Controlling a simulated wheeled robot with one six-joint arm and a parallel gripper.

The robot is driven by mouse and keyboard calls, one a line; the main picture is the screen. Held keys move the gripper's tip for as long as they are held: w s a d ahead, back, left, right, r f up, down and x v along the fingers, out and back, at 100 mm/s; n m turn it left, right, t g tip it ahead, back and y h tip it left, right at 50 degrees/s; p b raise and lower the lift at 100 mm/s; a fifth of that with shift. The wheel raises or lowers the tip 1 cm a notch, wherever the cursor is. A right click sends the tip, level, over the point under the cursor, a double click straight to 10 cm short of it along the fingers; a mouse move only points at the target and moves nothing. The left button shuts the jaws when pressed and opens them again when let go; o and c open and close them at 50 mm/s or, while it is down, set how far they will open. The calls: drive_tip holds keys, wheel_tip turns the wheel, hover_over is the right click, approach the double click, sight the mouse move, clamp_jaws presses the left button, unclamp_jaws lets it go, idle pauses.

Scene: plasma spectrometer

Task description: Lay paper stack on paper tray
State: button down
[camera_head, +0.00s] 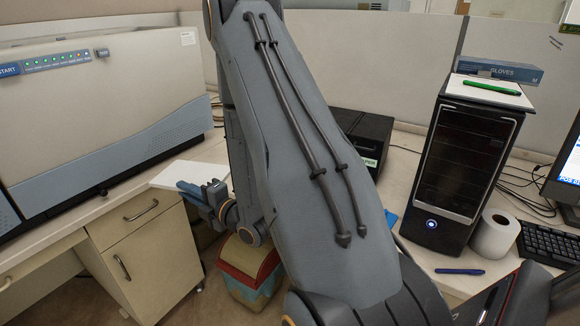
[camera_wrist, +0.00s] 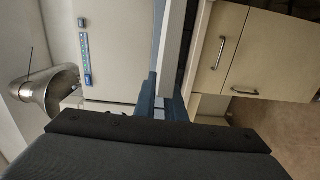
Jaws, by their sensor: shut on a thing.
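A white paper stack (camera_head: 192,173) is held flat at the front edge of the left desk. My gripper (camera_head: 190,188), with blue fingers, is shut on its near edge. In the wrist view my gripper (camera_wrist: 165,106) shows at the middle, with a pale strip that looks like the paper stack (camera_wrist: 173,45) edge-on. A black box (camera_head: 372,133) with a label ending in "PER" stands on the desk behind my arm and looks like the paper tray. My arm hides its left part, and its inside is not clear.
A large instrument (camera_head: 100,95) stands at the left above cabinet drawers (camera_head: 135,215). A black computer tower (camera_head: 465,155) with a green pen (camera_head: 491,87) on top stands right of the box. A white roll (camera_head: 494,234) and a bin (camera_head: 248,270) are nearby.

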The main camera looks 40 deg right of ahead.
drive_tip(key=s+d+f+m+h+b, duration=0.1)
drive_tip(key=s+d+m+h+b, duration=0.35)
drive_tip(key=d, duration=1.15)
drive_tip(key=s+d+f+m, duration=0.1)
drive_tip(key=s+d, duration=0.6)
drive_tip(key=d, duration=1)
drive_tip(key=shift+w+d+f+b, duration=0.4)
drive_tip(key=shift+d+f+b, duration=0.45)
drive_tip(key=shift+f, duration=0.1)
drive_tip(key=shift+w+d+f+b, duration=0.35)
drive_tip(key=shift+d+f+b, duration=0.45)
drive_tip(key=shift+f, duration=0.2)
drive_tip(key=shift+w+d+f+b, duration=0.4)
drive_tip(key=shift+d+f+b, duration=0.35)
drive_tip(key=shift+d+f, duration=0.2)
drive_tip(key=c, duration=1.7)
unclamp_jaws()
drive_tip(key=shift+c, duration=0.2)
wheel_tip(320, 180, up, 10)
drive_tip(key=b, duration=0.1)
drive_tip(key=shift+b, duration=0.35)
